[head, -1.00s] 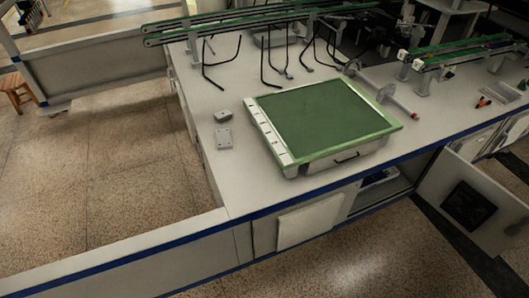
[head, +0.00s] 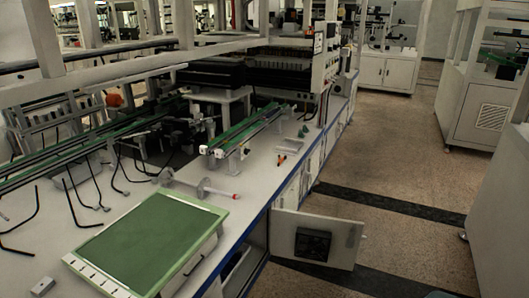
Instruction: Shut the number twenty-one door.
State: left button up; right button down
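An open white cabinet door (head: 342,238) stands out from the front of the long workbench, at the lower middle of the head view. It carries a dark square panel (head: 312,245) on the face I see. The dark cabinet opening (head: 257,240) is to its left, under the bench top. No number is readable on the door, so I cannot tell whether it is number twenty-one. Neither of my grippers is in view.
A green-topped tray (head: 150,240) lies on the bench at the lower left. Green rails (head: 245,130) stand behind it. The speckled floor (head: 395,180) right of the door is open. White cabinets (head: 490,100) stand along the right side.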

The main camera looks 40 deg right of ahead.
aim_at(287, 226)
jog(key=u, duration=3.6)
jog(key=k+z, duration=0.1)
jog(key=k, duration=0.85)
jog(key=k+z, duration=0.1)
jog(key=k, duration=0.85)
jog(key=k+z, duration=0.15)
jog(key=k, duration=0.85)
jog(key=k+u, duration=0.2)
jog(key=k, duration=0.9)
jog(key=k+u, duration=0.25)
jog(key=k, duration=0.85)
